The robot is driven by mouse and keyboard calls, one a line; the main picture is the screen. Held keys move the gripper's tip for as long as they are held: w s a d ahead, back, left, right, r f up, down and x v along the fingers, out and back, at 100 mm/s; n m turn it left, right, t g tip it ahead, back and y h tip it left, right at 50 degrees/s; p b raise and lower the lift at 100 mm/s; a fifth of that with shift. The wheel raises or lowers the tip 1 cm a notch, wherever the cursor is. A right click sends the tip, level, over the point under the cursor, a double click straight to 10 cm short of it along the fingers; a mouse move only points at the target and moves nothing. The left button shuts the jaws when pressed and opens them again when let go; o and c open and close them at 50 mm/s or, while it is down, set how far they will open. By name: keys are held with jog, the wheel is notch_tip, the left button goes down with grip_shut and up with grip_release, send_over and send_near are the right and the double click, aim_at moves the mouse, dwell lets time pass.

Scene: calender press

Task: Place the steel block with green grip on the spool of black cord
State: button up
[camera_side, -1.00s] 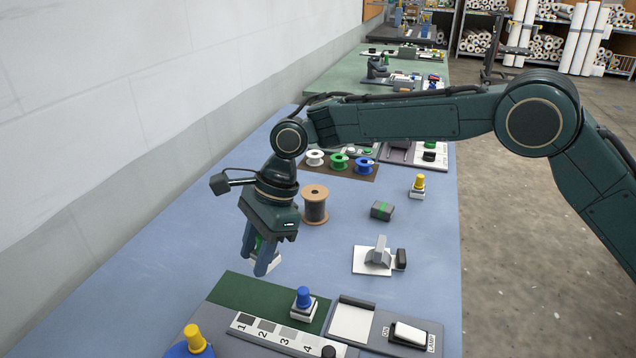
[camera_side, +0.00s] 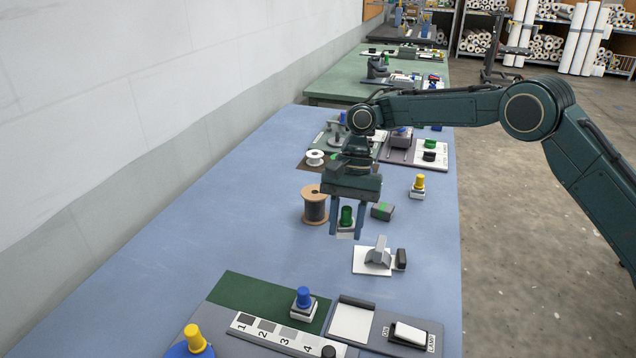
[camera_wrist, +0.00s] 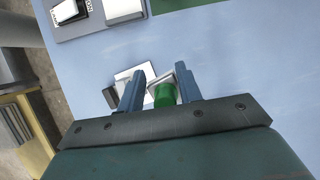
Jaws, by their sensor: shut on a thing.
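The steel block with green grip (camera_side: 346,218) is held between the fingers of my gripper (camera_side: 346,230), which is shut on its green grip. The block also shows in the wrist view (camera_wrist: 165,94) between the two blue fingers. The spool of black cord (camera_side: 315,208) stands upright on the blue table, just left of my gripper. It has tan flanges and dark cord. The block appears raised above the table, but its exact height is hard to tell. The spool is not seen in the wrist view.
A dark block with a green stripe (camera_side: 382,211) lies just right of my gripper. A white plate with a grey stand (camera_side: 372,260) is in front. A yellow-knobbed block (camera_side: 418,187) stands at the right. The table left of the spool is clear.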

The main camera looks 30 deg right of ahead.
jog(key=d, duration=0.1)
jog(key=d+n, duration=0.1)
jog(key=d, duration=0.1)
jog(key=s+d+n, duration=0.1)
jog(key=d, duration=0.1)
jog(key=shift+d+f+g+h, duration=0.1)
jog(key=shift+d+g+h, duration=0.1)
jog(key=shift+g+h, duration=0.15)
jog(key=shift+s+d+f+n+h, duration=0.35)
jog(key=shift+s+d+n, duration=0.7)
jog(key=shift+d, duration=1.3)
jog(key=shift+s+d+f+n+h, duration=0.15)
jog(key=shift+s+d+n+h, duration=0.6)
jog(key=shift+d, duration=1.55)
jog(key=shift+s+d+f+n+h, duration=0.2)
jog(key=shift+s+d+n, duration=0.75)
jog(key=shift+d+n, duration=1.05)
jog(key=shift+w+d+m, duration=0.1)
jog(key=shift+d+m, duration=0.1)
jog(key=shift+m, duration=0.2)
